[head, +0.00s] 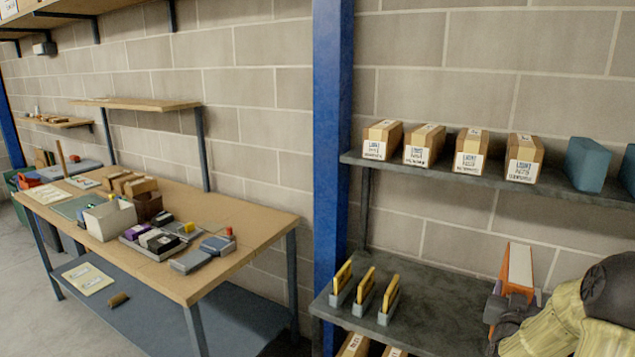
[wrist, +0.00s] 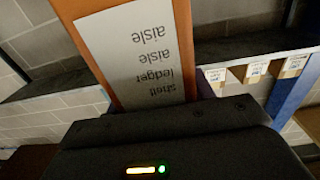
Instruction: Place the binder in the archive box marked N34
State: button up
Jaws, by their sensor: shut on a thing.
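The binder (head: 519,266) is orange with a white spine label, and it stands tilted at the right of the head view. My gripper (head: 507,308) is shut on it near its lower end; my arm covers part of that area. In the wrist view the binder (wrist: 145,62) rises above the dark gripper body, its label upside down with words like "shelf ledger aisle aisle". The fingertips are hidden there. I cannot make out an archive box marked N34 in either view.
Cardboard boxes (head: 469,154) with white labels line the upper grey shelf (head: 430,178), beside blue-grey bins (head: 588,164). Yellow items in grey holders (head: 364,292) stand on the lower shelf (head: 430,314). A blue post (head: 331,130) separates the rack from a cluttered wooden table (head: 255,208).

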jog(key=s+a+f+n+t+y, duration=0.2)
jog(key=a+f+n+y, duration=0.4)
jog(key=a+f, duration=2.5)
jog(key=t+y, duration=0.1)
jog(key=y, duration=0.2)
jog(key=shift+a+n+y, duration=0.3)
jog(key=shift+y, duration=0.1)
jog(key=shift+r, duration=0.1)
notch_tip(320, 180, up, 3)
jog(key=shift+w+d+r+p, duration=0.1)
jog(key=shift+w+r+p, duration=0.1)
jog(key=shift+p, duration=0.9)
